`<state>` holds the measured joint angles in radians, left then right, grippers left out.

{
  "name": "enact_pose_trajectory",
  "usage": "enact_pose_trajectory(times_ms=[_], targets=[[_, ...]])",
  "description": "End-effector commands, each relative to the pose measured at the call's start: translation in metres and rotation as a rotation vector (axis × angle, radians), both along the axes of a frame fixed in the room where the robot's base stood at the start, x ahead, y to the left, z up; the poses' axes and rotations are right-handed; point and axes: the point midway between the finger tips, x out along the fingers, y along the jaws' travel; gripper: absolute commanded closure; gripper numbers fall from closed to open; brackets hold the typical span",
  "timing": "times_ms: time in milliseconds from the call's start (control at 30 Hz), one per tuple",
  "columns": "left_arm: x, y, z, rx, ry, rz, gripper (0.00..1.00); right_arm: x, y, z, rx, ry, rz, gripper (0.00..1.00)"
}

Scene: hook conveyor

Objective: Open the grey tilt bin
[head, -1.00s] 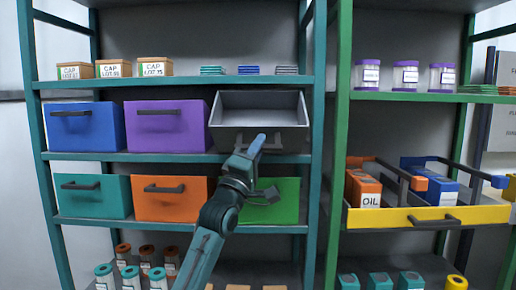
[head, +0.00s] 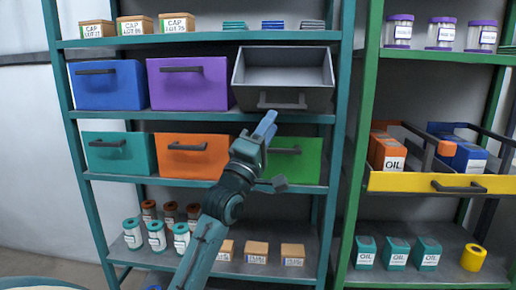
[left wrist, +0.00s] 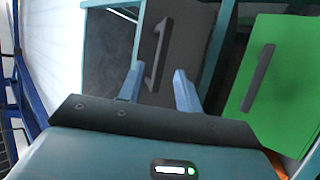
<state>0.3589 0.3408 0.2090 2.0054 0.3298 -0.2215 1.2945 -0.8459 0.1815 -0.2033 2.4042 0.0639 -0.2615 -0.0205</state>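The grey tilt bin (head: 318,97) is on the teal rack's middle shelf, right of the purple bin. It is tilted forward, and its empty inside shows from above. Its dark bar handle (head: 282,104) is on the front face. My left gripper (head: 268,120) is in front of the bin, just below the handle in the head view. In the left wrist view its two fingers (left wrist: 157,88) are spread apart with nothing clasped. The handle (left wrist: 156,52) shows beyond and between them, on the grey bin (left wrist: 181,55). My right gripper is not in view.
Blue (head: 106,95) and purple (head: 187,90) bins stand left of the grey one. Teal (head: 118,160), orange (head: 192,165) and green (head: 305,165) bins are below. A yellow-fronted drawer (head: 400,182) juts from the green rack at right.

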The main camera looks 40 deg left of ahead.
Motion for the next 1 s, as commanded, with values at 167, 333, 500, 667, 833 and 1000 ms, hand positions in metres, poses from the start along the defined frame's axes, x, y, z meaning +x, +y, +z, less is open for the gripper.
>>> enact_pose_trajectory(times_ms=[167,333,500,667,833,1000], targets=[[-0.029,-0.002,-0.022,0.0,0.002,0.0,0.65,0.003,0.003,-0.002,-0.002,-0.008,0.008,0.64],[-0.044,-0.003,-0.033,0.0,0.003,0.0,0.65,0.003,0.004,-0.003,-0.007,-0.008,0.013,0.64],[-0.049,-0.003,-0.035,0.0,0.0,0.0,0.65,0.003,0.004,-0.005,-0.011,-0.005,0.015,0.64],[-0.049,-0.003,-0.035,0.0,0.0,0.0,0.65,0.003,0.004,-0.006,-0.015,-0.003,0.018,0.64],[-0.049,-0.003,-0.035,0.0,0.0,0.0,0.65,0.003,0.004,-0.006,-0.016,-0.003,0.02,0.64],[-0.049,-0.004,-0.036,0.002,0.004,0.0,0.65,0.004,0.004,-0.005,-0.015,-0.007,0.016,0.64]])
